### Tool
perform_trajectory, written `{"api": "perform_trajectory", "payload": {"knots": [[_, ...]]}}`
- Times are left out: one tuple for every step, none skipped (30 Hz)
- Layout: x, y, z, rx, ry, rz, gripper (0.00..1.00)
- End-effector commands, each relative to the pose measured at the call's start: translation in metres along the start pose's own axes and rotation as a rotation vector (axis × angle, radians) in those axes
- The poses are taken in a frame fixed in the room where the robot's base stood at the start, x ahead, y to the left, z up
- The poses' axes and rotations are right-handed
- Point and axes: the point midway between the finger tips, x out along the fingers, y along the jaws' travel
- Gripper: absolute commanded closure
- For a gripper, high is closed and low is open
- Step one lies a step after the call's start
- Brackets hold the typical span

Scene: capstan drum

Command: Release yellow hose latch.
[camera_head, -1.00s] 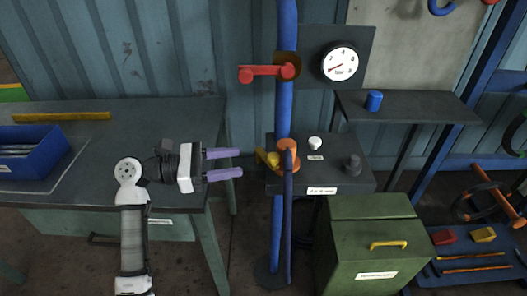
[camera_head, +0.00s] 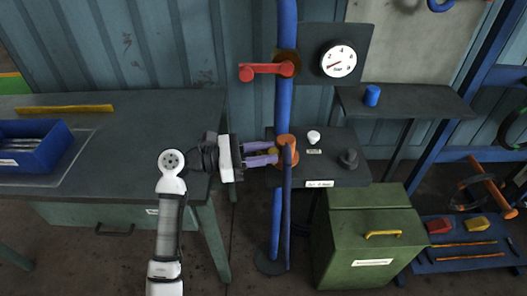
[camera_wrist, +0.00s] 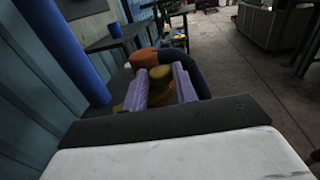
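The yellow hose latch (camera_head: 273,151) sits on the left side of the orange coupling (camera_head: 286,149) on the blue pipe, where a dark blue hose (camera_head: 288,215) bends down. My gripper (camera_head: 265,153) reaches in from the left with its two purple fingers on either side of the latch. In the wrist view the yellow latch (camera_wrist: 160,88) fills the gap between the fingers (camera_wrist: 160,85), which appear shut on it. The fingers hide part of the latch. The orange coupling (camera_wrist: 152,57) lies just beyond the fingertips.
A red lever (camera_head: 266,69) and a pressure gauge (camera_head: 339,61) are above. A dark shelf with a white knob (camera_head: 314,137) and a black knob (camera_head: 348,159) is right of the coupling. A green box (camera_head: 370,240) stands below. The workbench (camera_head: 110,180) is at left.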

Motion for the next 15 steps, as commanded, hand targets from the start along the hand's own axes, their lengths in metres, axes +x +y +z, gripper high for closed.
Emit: {"api": "perform_trajectory", "payload": {"knots": [[-0.0001, 0.0, 0.0001, 0.0, 0.0, 0.0, 0.79], [-0.0001, 0.0, 0.0001, 0.0, 0.0, 0.0, 0.83], [-0.0002, 0.0, 0.0001, 0.0, 0.0, 0.0, 0.88], [-0.0002, 0.0, 0.0001, 0.0, 0.0, 0.0, 0.92], [-0.0002, 0.0, 0.0001, 0.0, 0.0, 0.0, 0.96], [-0.0002, 0.0, 0.0001, 0.0, 0.0, 0.0, 1.0], [-0.0002, 0.0, 0.0002, 0.0, 0.0, 0.0, 1.0], [-0.0002, 0.0, 0.0001, 0.0, 0.0, 0.0, 1.0], [-0.0002, 0.0, 0.0002, 0.0, 0.0, 0.0, 1.0], [-0.0002, 0.0, 0.0002, 0.0, 0.0, 0.0, 1.0], [-0.0003, 0.0, 0.0001, 0.0, 0.0, 0.0, 1.0], [-0.0003, 0.0, -0.0002, 0.0, 0.0, -0.001, 1.0], [-0.0003, 0.0, -0.0005, 0.0, 0.0, -0.001, 1.0], [-0.0004, 0.0, -0.0009, 0.0, 0.001, -0.002, 1.0], [-0.0005, 0.0, -0.0015, 0.0, 0.001, -0.003, 1.0]]}}
